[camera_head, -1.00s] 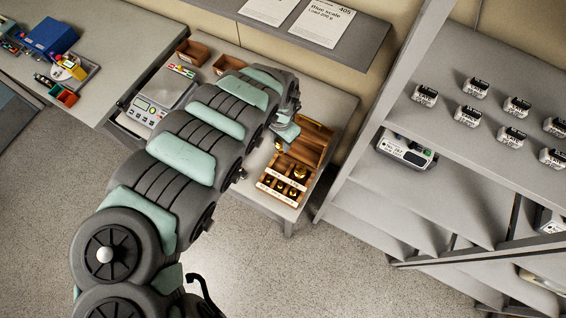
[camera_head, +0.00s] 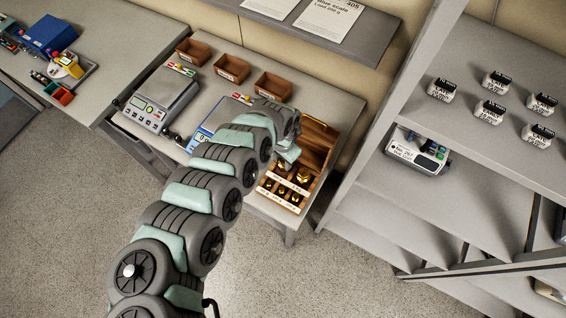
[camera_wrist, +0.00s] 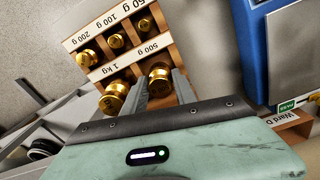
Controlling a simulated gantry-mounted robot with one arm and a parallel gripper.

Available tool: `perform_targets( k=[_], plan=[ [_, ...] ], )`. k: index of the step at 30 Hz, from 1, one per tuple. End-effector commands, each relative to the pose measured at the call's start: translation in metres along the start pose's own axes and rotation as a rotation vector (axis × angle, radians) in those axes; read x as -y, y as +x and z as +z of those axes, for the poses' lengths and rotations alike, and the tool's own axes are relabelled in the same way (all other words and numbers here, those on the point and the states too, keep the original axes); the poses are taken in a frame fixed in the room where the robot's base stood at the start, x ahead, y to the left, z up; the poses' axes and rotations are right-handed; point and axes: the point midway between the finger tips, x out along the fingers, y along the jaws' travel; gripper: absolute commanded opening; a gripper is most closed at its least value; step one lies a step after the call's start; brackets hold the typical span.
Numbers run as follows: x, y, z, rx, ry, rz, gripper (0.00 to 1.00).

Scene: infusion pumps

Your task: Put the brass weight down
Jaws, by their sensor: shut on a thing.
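In the wrist view, my gripper (camera_wrist: 161,78) is shut on a brass weight (camera_wrist: 160,84), with a finger on each side of it. The weight is at the 500 g label of the wooden weight box (camera_wrist: 120,69); I cannot tell whether it touches the compartment floor. Another brass weight (camera_wrist: 114,98) stands by the 1 kg label, left of the fingers. Several smaller brass weights sit in the row beyond. In the head view, the open weight box (camera_head: 318,150) is on the table, and my arm hides the held weight and fingertips.
A blue scale (camera_head: 203,132) stands left of the box, partly behind my arm; its blue side shows close by in the wrist view (camera_wrist: 257,50). A grey scale (camera_head: 163,97) and small wooden bins (camera_head: 232,68) are farther left. A shelf (camera_head: 365,40) overhangs the back.

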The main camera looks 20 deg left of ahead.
Motion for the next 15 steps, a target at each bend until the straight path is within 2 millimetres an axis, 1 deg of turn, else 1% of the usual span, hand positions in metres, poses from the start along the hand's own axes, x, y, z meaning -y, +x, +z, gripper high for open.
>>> perform_targets(
  k=[1,4,15],
  plan=[
    [-0.003,0.007,-0.002,-0.002,0.000,0.004,0.00],
    [-0.003,0.018,-0.001,0.000,0.001,0.005,0.00],
    [-0.001,0.023,0.001,0.001,0.001,0.001,0.00]
  ],
)
